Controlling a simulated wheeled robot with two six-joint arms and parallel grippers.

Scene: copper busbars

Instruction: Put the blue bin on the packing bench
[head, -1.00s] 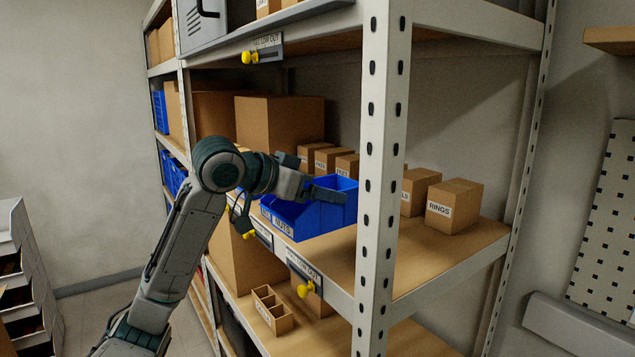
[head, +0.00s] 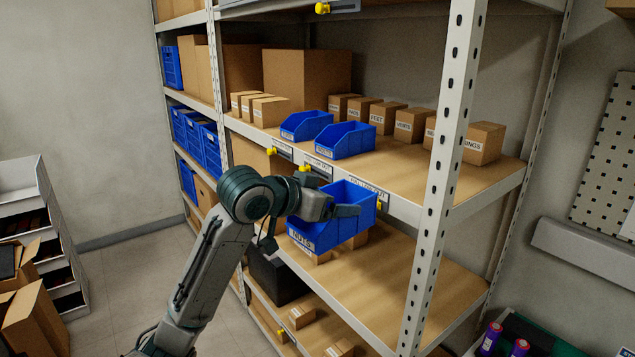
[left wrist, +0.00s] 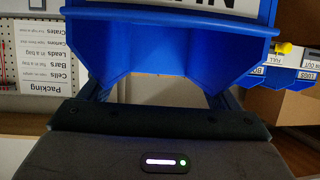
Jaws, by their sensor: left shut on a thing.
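The blue bin (head: 357,197) with a white label at its front is held by my left gripper (head: 338,209) in the head view. My left gripper is shut on it, at the bin's side nearest me. The bin hangs in front of the shelving, lower than the shelf board with the other blue bins. In the left wrist view the same blue bin (left wrist: 165,45) fills the top middle, with part of its label at the top edge. My right gripper is not in view. I cannot make out the packing bench for certain.
Two more blue bins (head: 345,141) and several small labelled boxes (head: 411,124) stand on the middle shelf (head: 400,172). A white upright post (head: 447,170) stands right of the bin. A Packing sign (left wrist: 49,55) shows in the left wrist view. Purple cylinders (head: 490,338) are at the lower right.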

